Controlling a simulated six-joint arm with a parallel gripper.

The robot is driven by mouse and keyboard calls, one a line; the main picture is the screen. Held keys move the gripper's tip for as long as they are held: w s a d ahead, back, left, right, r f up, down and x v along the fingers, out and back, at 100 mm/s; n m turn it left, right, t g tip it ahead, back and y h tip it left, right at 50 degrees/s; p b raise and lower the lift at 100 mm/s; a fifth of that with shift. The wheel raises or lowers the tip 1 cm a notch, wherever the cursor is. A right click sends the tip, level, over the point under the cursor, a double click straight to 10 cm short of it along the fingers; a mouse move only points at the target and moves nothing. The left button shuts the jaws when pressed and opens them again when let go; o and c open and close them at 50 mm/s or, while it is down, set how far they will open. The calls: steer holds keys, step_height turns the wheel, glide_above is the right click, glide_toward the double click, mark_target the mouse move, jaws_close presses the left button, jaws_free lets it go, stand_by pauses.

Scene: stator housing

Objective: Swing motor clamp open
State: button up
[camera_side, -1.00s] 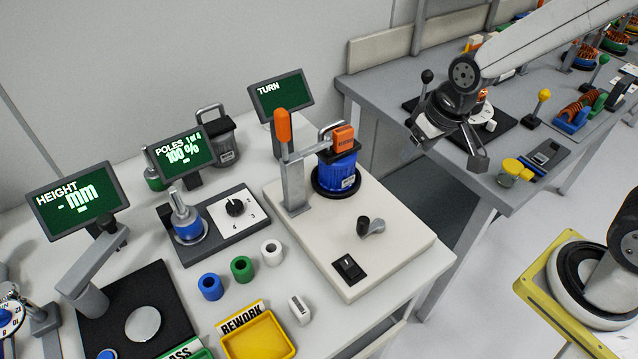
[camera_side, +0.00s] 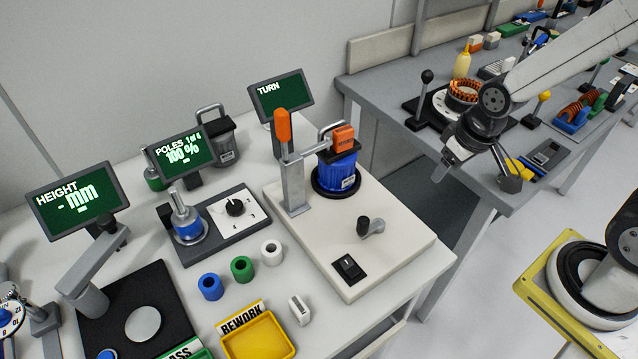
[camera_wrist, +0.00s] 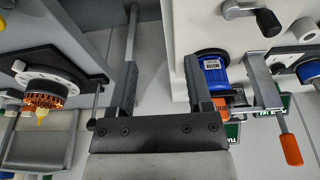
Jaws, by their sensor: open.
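The motor clamp (camera_side: 296,180) stands on the white raised plate of the TURN station. Its orange handle (camera_side: 284,126) points up, and its arm carries an orange pad (camera_side: 343,138) over the top of the blue motor (camera_side: 336,171). The clamp looks closed on the motor. In the wrist view the blue motor (camera_wrist: 214,72) is right of my fingers, with the orange handle (camera_wrist: 290,150) farther right. My gripper (camera_side: 476,178) is open and empty, to the right of the clamp and apart from it, over the gap and edge of the rear table. Its two fingers (camera_wrist: 160,60) stand apart.
A crank knob (camera_side: 370,226) and a black switch (camera_side: 347,268) are on the white plate (camera_side: 405,240). The TURN screen (camera_side: 281,104) is behind the clamp. The rear grey table (camera_side: 390,85) holds a copper-wound stator (camera_side: 463,91) and a black-knobbed lever (camera_side: 427,77).

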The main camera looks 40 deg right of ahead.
steer(key=shift+w+r, duration=0.1)
steer(key=c, duration=0.7)
steer(key=shift+w+a+r, duration=0.1)
steer(key=shift+w+r, duration=0.05)
steer(key=shift+w, duration=0.15)
jaws_close()
steer(key=w+a+r+g+y, duration=0.1)
steer(key=w+a+r+y, duration=0.1)
steer(key=w+a+r, duration=0.4)
steer(key=w+a+r+g+y, duration=0.1)
steer(key=w+a+r, duration=0.4)
steer(key=w+r, duration=0.6)
steer(key=shift+w+a+r+g+y, duration=0.3)
steer(key=shift+w+a+r+y, duration=0.1)
steer(key=shift+r+y, duration=0.25)
